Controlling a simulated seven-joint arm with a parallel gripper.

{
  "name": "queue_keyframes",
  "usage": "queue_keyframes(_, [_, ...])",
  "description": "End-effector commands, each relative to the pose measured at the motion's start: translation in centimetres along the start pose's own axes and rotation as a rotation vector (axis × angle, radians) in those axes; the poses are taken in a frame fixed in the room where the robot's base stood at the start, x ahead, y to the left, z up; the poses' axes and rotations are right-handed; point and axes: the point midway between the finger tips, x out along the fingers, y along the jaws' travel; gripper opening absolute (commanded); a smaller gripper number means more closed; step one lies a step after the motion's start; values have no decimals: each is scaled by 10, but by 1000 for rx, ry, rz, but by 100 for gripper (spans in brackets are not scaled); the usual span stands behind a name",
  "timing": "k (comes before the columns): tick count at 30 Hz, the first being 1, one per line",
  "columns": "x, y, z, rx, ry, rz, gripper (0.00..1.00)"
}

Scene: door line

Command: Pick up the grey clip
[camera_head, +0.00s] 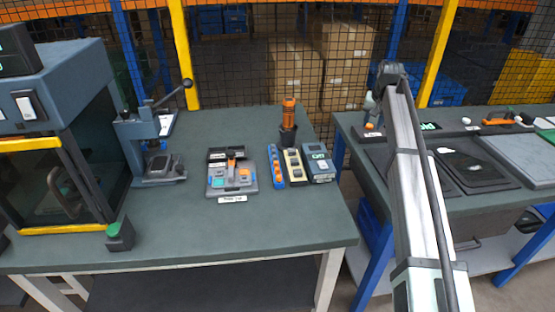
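I cannot make out the grey clip for sure. A small grey kit tray (245,189) on the left bench holds several small parts in blue, orange and grey, too small to tell apart. My arm reaches up from the bottom right, over the gap and the right bench. Its far end is near the back left corner of the right bench. My gripper's fingers are mostly hidden there behind the arm, so I cannot see whether they are open or hold anything.
On the left bench (290,225) stand a lever press (150,150), a blue-grey machine (60,85), a green button box (119,236), an orange-handled tool (288,115) and several narrow bins (293,167). The right bench holds dark trays (478,165). A mesh fence stands behind.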

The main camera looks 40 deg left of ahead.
Motion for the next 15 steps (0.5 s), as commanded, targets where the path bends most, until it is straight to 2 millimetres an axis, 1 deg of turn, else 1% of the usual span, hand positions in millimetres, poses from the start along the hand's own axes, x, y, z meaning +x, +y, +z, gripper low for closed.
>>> queue_keyframes(1, [-1,-33,6,-40,-23,-3,38])
queue_keyframes(2, [-2,-49,10,-62,-37,-4,38])
queue_keyframes(3, [-4,-70,16,-90,-55,-5,38])
queue_keyframes(5, [-6,-102,26,-134,-83,-5,38])
queue_keyframes(6, [-8,-123,34,-163,-102,-5,38])
queue_keyframes(8, [-11,-154,46,-206,-129,-4,38])
queue_keyframes(9, [-13,-174,54,-234,-146,-3,38])
queue_keyframes(11, [-17,-203,67,-276,-172,-1,38])
queue_keyframes(12, [-19,-221,76,-303,-189,1,38])
queue_keyframes(15, [-26,-260,97,-361,-223,5,38])
